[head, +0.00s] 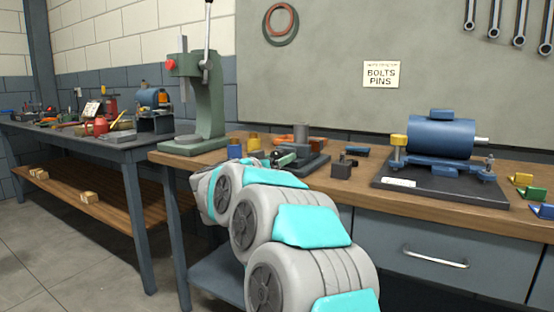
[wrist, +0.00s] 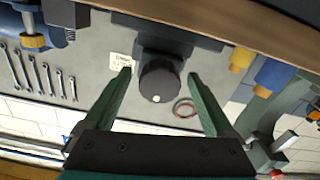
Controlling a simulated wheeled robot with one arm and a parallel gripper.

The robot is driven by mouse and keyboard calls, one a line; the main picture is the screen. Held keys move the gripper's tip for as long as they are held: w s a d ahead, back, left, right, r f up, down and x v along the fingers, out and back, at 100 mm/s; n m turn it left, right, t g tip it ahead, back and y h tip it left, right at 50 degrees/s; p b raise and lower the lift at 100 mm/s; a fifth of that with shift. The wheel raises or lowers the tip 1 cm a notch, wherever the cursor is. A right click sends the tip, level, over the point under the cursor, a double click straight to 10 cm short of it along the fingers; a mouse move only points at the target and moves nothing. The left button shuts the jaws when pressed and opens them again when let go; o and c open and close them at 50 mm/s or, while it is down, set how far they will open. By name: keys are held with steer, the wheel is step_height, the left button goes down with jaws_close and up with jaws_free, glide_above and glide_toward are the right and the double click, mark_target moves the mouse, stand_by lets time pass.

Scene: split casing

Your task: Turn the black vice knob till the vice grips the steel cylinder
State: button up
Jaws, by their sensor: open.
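The black vice knob (wrist: 160,84) is in the middle of the wrist view, round and dark with a pale dot near its rim. My gripper (wrist: 160,75) is open, with one green finger on each side of the knob and a visible gap on both sides. The dark vice body (wrist: 165,38) is behind the knob. In the head view the vice (head: 316,163) stands on the bench, partly hidden by my arm, with the grey steel cylinder (head: 301,133) upright at it. Whether the jaws touch the cylinder cannot be seen. The cylinder cannot be made out in the wrist view.
A green press (head: 205,105) stands left of the vice. Yellow (head: 254,142) and blue (head: 235,149) pieces stand between them. A small black block (head: 342,168) and a blue motor (head: 440,138) on a dark plate are to the right.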

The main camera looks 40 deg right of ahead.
steer(key=c, duration=1.4)
steer(key=shift+o, duration=0.2)
